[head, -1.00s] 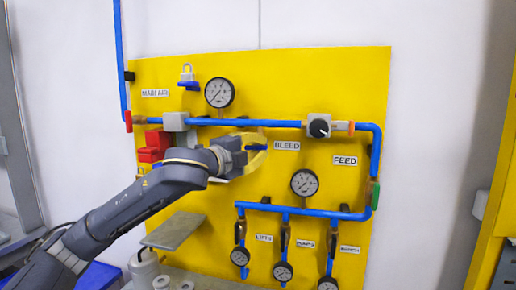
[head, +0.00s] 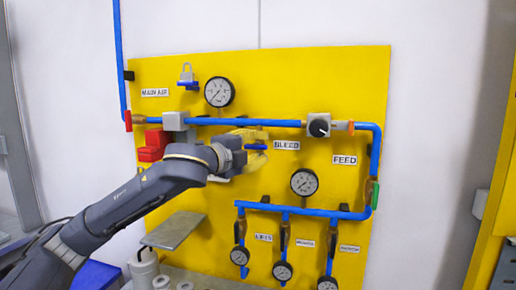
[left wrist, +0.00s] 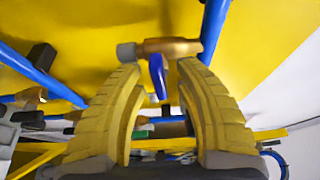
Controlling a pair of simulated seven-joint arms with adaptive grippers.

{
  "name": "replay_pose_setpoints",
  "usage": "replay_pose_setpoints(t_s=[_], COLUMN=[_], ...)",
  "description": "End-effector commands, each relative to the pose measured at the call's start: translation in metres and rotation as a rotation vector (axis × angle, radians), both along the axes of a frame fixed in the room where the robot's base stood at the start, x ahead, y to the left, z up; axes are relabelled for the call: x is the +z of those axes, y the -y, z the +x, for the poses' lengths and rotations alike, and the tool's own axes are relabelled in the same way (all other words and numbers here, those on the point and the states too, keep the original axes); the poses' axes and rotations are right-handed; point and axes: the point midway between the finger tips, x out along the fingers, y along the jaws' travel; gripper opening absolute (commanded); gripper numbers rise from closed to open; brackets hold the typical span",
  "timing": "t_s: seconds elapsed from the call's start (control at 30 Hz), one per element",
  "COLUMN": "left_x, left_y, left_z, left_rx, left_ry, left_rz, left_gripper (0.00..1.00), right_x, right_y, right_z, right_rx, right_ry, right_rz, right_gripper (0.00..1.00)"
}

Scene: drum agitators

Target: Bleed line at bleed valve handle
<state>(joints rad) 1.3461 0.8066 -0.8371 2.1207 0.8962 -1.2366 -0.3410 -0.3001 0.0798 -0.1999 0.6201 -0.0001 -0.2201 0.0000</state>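The bleed valve is a brass body (left wrist: 172,47) with a blue handle (left wrist: 157,76), seen in the left wrist view. In the head view the blue handle (head: 256,147) shows beside the white BLEED label (head: 286,145). My left gripper (head: 258,143) is at the valve, with its yellow fingers pointing at the board. In the left wrist view my left gripper (left wrist: 160,72) is open, with the handle between its fingertips and a gap visible on both sides. My right gripper is not in view.
The yellow board (head: 310,85) carries blue pipe (head: 265,123), gauges (head: 219,92), a selector knob (head: 319,126) and red blocks (head: 153,146) near my arm. A grey shelf (head: 173,231) juts out below. Several small valves and gauges hang at the lower right.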

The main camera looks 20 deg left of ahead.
Motion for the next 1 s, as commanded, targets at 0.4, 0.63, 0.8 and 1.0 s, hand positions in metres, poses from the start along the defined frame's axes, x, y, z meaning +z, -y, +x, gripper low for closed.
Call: replay_pose_setpoints(t_s=[0.4,0.63,0.8,1.0], left_x=[0.001,0.001,0.001,0.001], left_y=[-0.007,-0.021,-0.031,-0.039], left_z=[-0.016,-0.053,-0.079,-0.101], left_rx=[0.001,0.001,0.001,0.001], left_ry=[0.003,0.002,0.002,0.002], left_rz=[0.001,0.002,0.002,0.002], left_gripper=[0.34,0.34,0.34,0.34], right_x=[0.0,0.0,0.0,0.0], right_y=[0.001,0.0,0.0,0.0], right_z=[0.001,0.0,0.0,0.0], right_rx=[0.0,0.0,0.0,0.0], right_ry=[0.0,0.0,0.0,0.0], right_rz=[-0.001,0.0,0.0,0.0], right_gripper=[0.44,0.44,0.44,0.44])
